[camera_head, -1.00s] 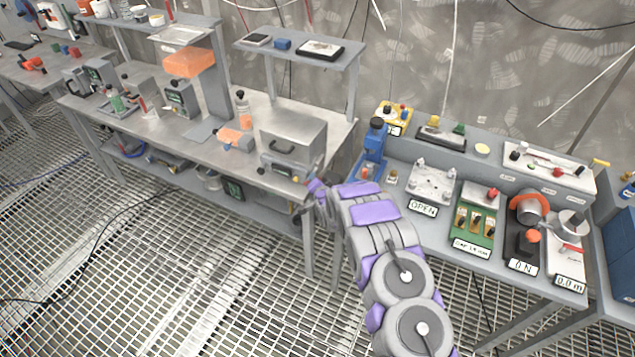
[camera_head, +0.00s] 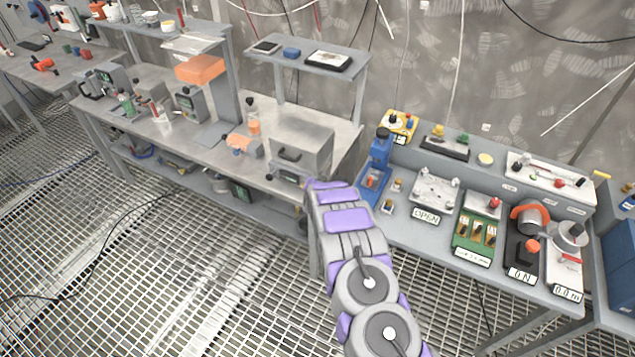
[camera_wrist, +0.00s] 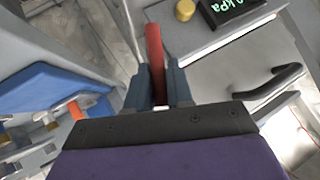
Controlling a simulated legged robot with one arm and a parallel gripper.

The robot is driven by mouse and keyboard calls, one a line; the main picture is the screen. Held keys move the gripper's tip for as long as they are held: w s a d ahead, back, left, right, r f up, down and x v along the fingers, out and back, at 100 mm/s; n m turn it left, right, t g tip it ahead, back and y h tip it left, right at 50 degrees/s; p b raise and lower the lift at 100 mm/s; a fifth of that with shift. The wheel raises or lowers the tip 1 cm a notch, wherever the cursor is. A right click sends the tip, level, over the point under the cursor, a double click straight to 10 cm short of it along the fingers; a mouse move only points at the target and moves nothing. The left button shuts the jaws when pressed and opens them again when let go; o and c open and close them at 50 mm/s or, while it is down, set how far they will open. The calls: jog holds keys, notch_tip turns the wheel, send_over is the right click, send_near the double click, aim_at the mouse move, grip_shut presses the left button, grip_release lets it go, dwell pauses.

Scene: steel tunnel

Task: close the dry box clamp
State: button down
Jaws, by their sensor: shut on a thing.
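The dry box appears to be the grey metal box (camera_head: 300,148) with a dark front handle, on the right end of the long bench. In the wrist view a grey surface (camera_wrist: 225,75) with a black handle (camera_wrist: 275,85) lies right of my gripper. My gripper (camera_wrist: 158,88) is shut on a red bar-like lever (camera_wrist: 154,45), which looks like the clamp and stands between the two grey fingers. In the head view my arm hides the fingers and the clamp. Whether the clamp is latched cannot be seen.
A blue press (camera_head: 380,160) stands on the right bench (camera_head: 400,225) close to my arm, beside an OPEN plate (camera_head: 425,217). A kPa display (camera_wrist: 235,10) and a yellow knob (camera_wrist: 185,10) sit near the lever.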

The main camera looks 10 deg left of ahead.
dwell(0.4)
jog(key=c, duration=1.1)
grip_release()
jog(key=shift+w, duration=0.1)
jog(key=v, duration=1.7)
jog(key=shift+s+a, duration=0.1)
jog(key=shift+s, duration=0.15)
